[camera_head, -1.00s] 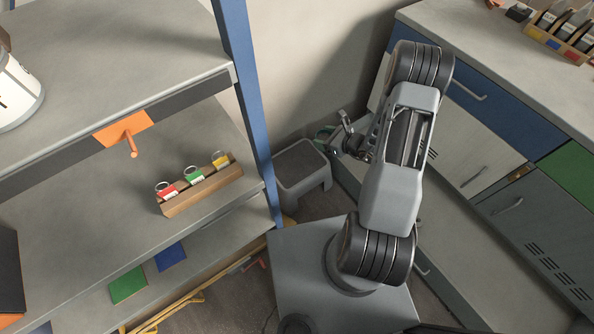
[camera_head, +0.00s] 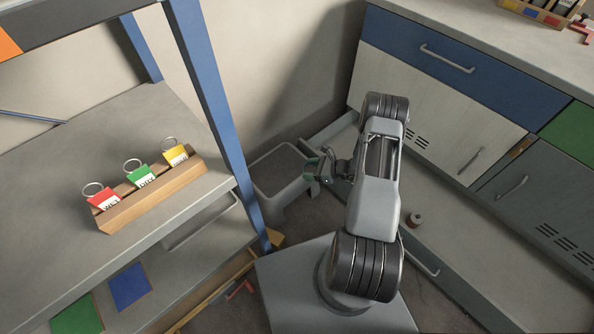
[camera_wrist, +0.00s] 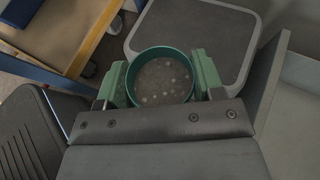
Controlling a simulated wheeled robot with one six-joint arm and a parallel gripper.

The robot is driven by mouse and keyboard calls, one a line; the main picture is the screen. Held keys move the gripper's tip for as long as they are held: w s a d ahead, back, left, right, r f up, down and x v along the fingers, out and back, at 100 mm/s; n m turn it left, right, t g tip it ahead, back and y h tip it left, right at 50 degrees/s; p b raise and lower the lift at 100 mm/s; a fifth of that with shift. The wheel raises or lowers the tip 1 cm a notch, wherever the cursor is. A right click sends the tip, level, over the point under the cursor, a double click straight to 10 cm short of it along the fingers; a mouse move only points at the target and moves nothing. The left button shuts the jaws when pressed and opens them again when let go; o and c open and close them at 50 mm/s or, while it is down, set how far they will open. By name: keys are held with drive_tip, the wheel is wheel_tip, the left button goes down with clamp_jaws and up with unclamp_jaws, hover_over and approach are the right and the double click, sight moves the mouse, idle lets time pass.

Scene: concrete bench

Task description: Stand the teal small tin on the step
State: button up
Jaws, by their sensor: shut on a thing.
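The teal small tin (camera_wrist: 161,87) is round and open at the top, with several small light discs inside. My gripper (camera_wrist: 161,84) is shut on it, one green finger on each side. In the head view my gripper (camera_head: 322,168) is at the right edge of the step, and the tin (camera_head: 311,170) shows only as a small teal patch there. The step (camera_head: 280,168) is a low grey stool with a dark top. In the wrist view the step (camera_wrist: 190,35) lies just beyond the tin. I cannot tell how high the tin is above it.
A shelf unit with a blue post (camera_head: 208,100) stands left of the step and holds a wooden block of key tags (camera_head: 150,190). Cabinets (camera_head: 440,100) stand to the right. The step's top is clear.

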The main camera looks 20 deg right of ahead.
drive_tip(key=w+f+b, duration=0.1)
drive_tip(key=w+f, duration=0.1)
drive_tip(key=w+f+b, duration=0.1)
drive_tip(key=w+f, duration=0.2)
drive_tip(key=w+f+b, duration=0.2)
drive_tip(key=w, duration=0.1)
drive_tip(key=shift+w+a+f, duration=0.25)
drive_tip(key=shift+a, duration=0.05)
drive_tip(key=shift+w+f+b, duration=0.1)
drive_tip(key=shift+f+b, duration=0.8)
drive_tip(key=shift+f, duration=0.65)
drive_tip(key=shift+f, duration=0.15)
drive_tip(key=o, duration=1)
